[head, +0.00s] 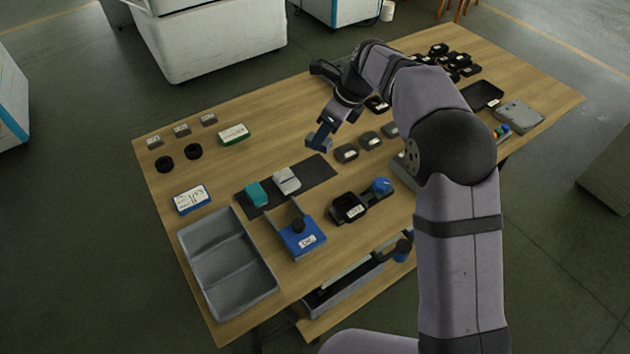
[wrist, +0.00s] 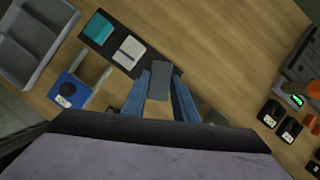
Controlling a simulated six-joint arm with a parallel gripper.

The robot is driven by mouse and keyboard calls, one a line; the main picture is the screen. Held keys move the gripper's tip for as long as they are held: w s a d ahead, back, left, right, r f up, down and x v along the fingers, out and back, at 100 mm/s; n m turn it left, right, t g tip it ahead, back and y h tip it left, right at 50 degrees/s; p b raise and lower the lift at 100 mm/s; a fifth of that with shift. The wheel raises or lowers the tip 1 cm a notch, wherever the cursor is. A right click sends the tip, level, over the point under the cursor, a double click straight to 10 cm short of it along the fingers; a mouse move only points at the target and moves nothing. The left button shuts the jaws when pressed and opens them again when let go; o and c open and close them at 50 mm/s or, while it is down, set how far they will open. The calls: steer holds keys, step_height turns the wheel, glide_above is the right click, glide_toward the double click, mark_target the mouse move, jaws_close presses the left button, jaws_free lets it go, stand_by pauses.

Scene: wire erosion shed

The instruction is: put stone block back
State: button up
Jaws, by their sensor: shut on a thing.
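My gripper (head: 320,138) hangs above the table, just beyond the far right end of the dark mat. In the wrist view its two blue fingers (wrist: 162,98) are shut on a small dark grey block (wrist: 160,80), which I take to be the stone block. In the head view the held block is hard to tell from the fingers. The dark mat (head: 319,171) bears a teal block (head: 257,194) and a whitish block (head: 287,180); its right end is bare. In the wrist view the teal block (wrist: 99,25) and whitish block (wrist: 129,51) lie left of my fingers.
A grey compartment tray (head: 188,250) stands at the near left. A blue fixture with a black knob (head: 300,238) and a black device with a blue knob (head: 348,208) stand in front of the mat. Several dark rounded pieces (head: 346,153) lie right of my gripper.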

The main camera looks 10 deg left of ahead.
mark_target(330, 143)
steer(key=shift+w+a+r+m+t+b, duration=0.2)
steer(key=shift+w+a+m+t+b, duration=0.1)
steer(key=shift+a+m+b, duration=0.4)
steer(key=shift+d+f, duration=0.2)
steer(key=shift+f, duration=4.75)
steer(key=shift+f, duration=0.15)
steer(key=o, duration=1.1)
steer(key=v, duration=1.2)
steer(key=shift+a+r, duration=0.1)
steer(key=shift+r, duration=0.1)
